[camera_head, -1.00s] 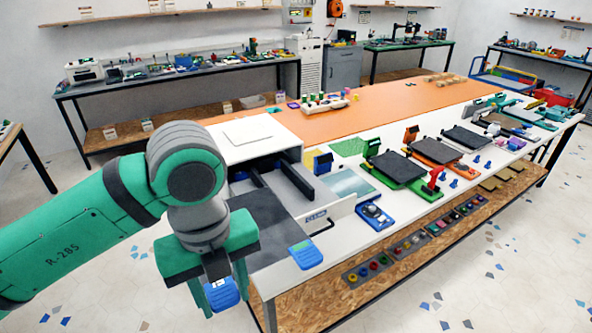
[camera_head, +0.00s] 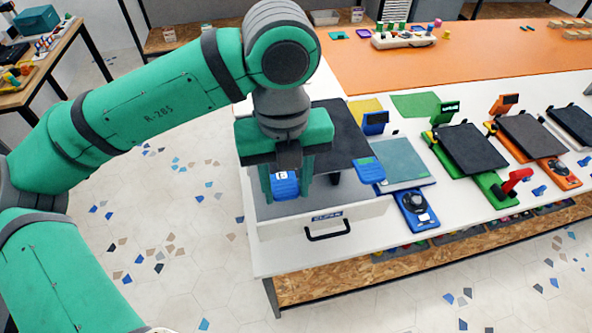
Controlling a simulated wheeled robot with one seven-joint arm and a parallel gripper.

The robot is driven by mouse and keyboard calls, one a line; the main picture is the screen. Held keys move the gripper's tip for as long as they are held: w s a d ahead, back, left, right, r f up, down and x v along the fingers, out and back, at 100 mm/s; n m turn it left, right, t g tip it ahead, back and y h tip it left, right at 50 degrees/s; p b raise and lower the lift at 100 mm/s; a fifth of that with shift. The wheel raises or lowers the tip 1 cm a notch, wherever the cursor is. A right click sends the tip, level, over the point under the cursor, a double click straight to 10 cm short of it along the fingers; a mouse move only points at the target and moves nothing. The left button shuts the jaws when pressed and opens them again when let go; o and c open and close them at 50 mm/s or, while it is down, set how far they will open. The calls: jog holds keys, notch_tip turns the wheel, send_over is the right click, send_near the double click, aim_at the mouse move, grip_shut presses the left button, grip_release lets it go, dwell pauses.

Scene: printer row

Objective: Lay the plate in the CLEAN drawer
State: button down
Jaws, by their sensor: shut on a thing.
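The plate (camera_head: 342,135) is a dark, flat sheet with a blue tab at each of its two near corners. My gripper (camera_head: 285,187) is shut on its left blue tab; the right tab (camera_head: 369,170) is free. The plate is held over an open drawer, and its right tab overlaps the drawer's right side in the picture. The drawer's white front (camera_head: 330,217) has a dark handle and a small label, too blurred to read surely. Part of the grey drawer floor (camera_head: 268,208) shows below the gripper. My arm and gripper hide the plate's left part and the drawer's back.
Green (camera_head: 468,150) and orange (camera_head: 527,138) stations with dark plates stand further right on the white table. Open floor lies to the left.

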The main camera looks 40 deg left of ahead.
jog(key=shift+f, duration=0.65)
jog(key=f, duration=0.1)
jog(key=w+a+f, duration=0.1)
jog(key=f, duration=0.3)
jog(key=shift+w+a+f, duration=0.2)
jog(key=shift+a, duration=0.15)
jog(key=shift+a+f, duration=0.1)
jog(key=shift+f, duration=0.75)
jog(key=shift+w+a, duration=0.65)
jog(key=shift+a, duration=0.1)
jog(key=shift+f, duration=0.25)
jog(key=shift+d+f, duration=0.1)
jog(key=shift+f, duration=0.05)
jog(key=shift+s, duration=0.1)
